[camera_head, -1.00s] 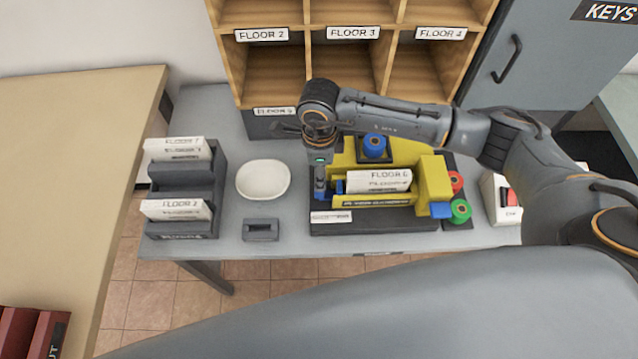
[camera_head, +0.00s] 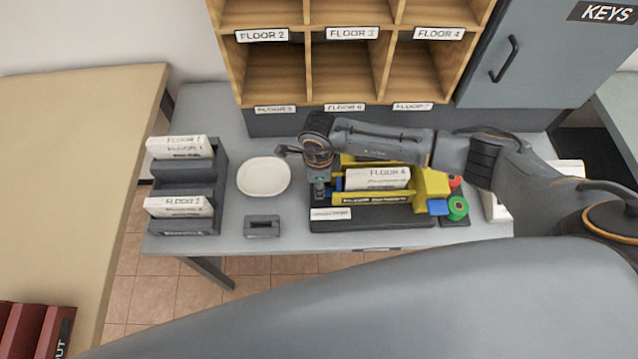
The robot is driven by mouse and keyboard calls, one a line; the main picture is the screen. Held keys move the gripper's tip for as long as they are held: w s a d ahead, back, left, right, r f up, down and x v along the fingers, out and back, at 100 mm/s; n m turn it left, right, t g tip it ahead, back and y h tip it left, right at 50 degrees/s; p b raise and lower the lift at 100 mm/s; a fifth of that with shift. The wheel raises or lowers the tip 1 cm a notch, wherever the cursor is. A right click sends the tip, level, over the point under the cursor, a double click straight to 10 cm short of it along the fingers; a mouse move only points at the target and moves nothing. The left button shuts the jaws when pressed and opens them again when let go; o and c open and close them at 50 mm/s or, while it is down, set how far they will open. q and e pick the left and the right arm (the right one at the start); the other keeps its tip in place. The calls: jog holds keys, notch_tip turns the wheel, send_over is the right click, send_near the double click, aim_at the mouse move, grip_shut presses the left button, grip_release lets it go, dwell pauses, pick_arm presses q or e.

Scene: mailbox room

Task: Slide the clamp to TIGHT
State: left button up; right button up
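The yellow clamp machine (camera_head: 432,184) stands on a dark base on the grey table, with a blue tab (camera_head: 438,207) at its right front. A white card marked FLOOR 6 (camera_head: 376,178) sits upright in it. My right gripper (camera_head: 319,190) points down at the machine's left end, by a small grey upright part. Its fingers are small and partly hidden, so I cannot tell whether they are open or touching that part. No TIGHT marking is legible. My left gripper is not in view.
Left of the machine are a white bowl (camera_head: 264,177), a small dark slotted block (camera_head: 262,228) and a dark rack (camera_head: 188,200) with cards. Green (camera_head: 457,208) and red spools stand at the right. Wooden pigeonholes (camera_head: 350,60) rise behind.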

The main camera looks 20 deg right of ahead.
grip_shut()
jog(key=shift+s+d+b, duration=0.2)
jog(key=shift+d+b, duration=0.2)
jog(key=shift+d, duration=0.4)
jog(key=o, duration=0.8)
grip_release()
jog(key=shift+o, duration=0.2)
jog(key=shift+r, duration=0.35)
notch_tip(320, 180, up, 11)
jog(key=shift+r, duration=0.15)
